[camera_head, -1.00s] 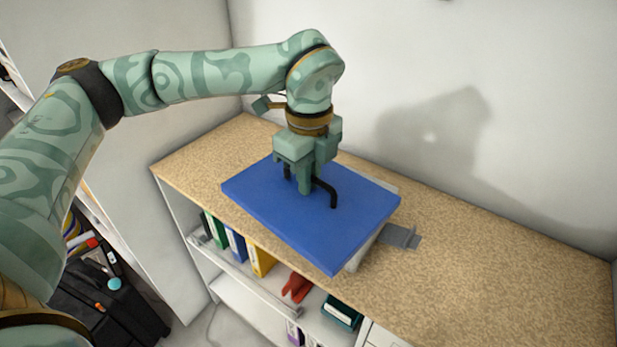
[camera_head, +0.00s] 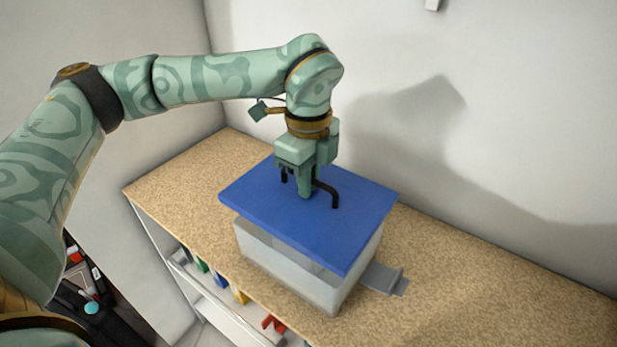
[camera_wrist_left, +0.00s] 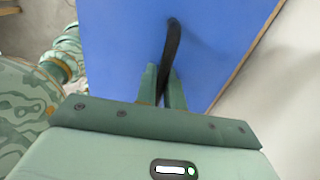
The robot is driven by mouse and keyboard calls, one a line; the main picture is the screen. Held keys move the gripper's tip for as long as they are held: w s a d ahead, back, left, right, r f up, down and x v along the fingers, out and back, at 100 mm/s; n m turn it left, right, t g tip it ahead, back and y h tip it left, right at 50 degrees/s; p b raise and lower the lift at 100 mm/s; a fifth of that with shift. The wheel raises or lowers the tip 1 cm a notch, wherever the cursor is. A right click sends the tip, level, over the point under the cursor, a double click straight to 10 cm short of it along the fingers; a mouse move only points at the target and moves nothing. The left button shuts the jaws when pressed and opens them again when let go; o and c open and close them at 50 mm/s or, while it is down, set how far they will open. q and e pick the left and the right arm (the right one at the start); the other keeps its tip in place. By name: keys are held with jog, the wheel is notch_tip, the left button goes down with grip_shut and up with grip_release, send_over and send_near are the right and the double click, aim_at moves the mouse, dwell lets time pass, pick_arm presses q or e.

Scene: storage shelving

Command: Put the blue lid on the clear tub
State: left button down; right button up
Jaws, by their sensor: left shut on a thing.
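The blue lid (camera_head: 290,222) is a flat, level slab with a black handle (camera_head: 333,198) on top. My left gripper (camera_head: 305,192) points straight down and is shut on that handle. The left wrist view shows its fingers (camera_wrist_left: 162,95) on either side of the black handle (camera_wrist_left: 172,50), with the blue lid (camera_wrist_left: 115,45) beneath. The clear tub (camera_head: 285,265) stands on the worktop directly under the lid. The lid seems to sit a little above its rim, and part of the inside shows below the lid's front edge. The tub's back is hidden. My right gripper is out of view.
The speckled tan worktop (camera_head: 470,290) is clear to the right and at the back left. A grey flat bracket (camera_head: 385,279) lies against the tub's right side. The white wall (camera_head: 510,120) rises behind. Shelves with coloured binders (camera_head: 220,280) are below the front edge.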

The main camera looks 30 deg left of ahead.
pick_arm(q)
jog(key=shift+f+b, duration=0.4)
jog(key=shift+f, duration=0.35)
jog(key=shift+f+b, duration=1.4)
jog(key=shift+f, duration=1.4)
jog(key=c, duration=1.4)
grip_release()
jog(key=shift+c, duration=0.2)
jog(key=shift+r, duration=0.15)
notch_tip(320, 180, up, 16)
jog(key=p, duration=0.2)
jog(key=shift+p, duration=0.35)
jog(key=shift+s, duration=0.1)
